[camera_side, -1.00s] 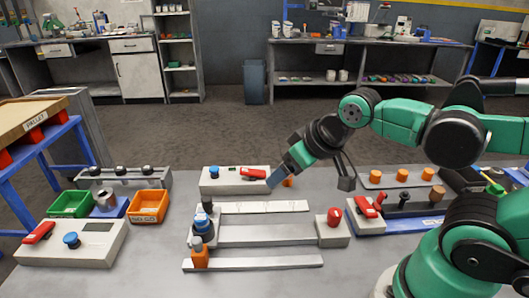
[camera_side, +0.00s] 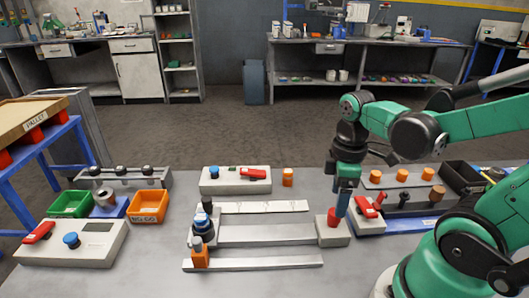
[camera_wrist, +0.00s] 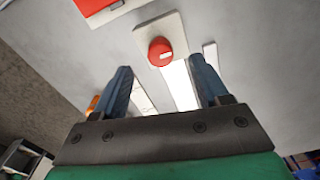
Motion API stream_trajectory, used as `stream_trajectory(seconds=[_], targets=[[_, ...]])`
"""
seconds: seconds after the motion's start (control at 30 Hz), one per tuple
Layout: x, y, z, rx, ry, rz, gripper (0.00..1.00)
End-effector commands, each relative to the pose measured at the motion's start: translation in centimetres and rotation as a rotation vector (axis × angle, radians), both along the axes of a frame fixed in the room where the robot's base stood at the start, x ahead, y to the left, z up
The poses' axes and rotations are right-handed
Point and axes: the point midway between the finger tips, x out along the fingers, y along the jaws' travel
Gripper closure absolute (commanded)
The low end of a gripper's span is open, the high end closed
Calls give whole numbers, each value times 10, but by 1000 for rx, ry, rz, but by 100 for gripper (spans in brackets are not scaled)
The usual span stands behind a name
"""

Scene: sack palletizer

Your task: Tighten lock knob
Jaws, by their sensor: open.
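A red knob (camera_side: 333,217) stands on a small grey block (camera_side: 333,233) at the right end of the pale rails. My gripper (camera_side: 343,208) points down over this block, its blue fingers partly in front of the knob or beside it. In the wrist view the round red knob (camera_wrist: 160,51) on its pale block (camera_wrist: 174,30) shows just beyond my open fingertips (camera_wrist: 160,66), centred between them. The fingers look empty and I see no contact with the knob.
A grey block with a red lever (camera_side: 365,207) is close to the right of the knob. Pale rails (camera_side: 265,233) run left from the knob block. An orange cylinder (camera_side: 288,177) stands behind. The bench in front of the rails is clear.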

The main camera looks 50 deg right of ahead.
Motion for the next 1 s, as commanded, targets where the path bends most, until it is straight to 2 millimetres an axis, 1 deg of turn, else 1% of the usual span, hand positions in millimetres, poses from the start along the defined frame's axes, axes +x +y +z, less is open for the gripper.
stream_trajectory(seconds=[0.3, 0.5, 0.7, 0.97, 1.0], targets=[[1, 0, -30, -1, -4, -2, 32], [1, 0, -43, -2, -5, -2, 32], [0, 0, -49, -2, -5, -3, 32], [0, 1, -50, -2, -5, -3, 32], [0, 1, -50, -2, -5, -3, 38]])
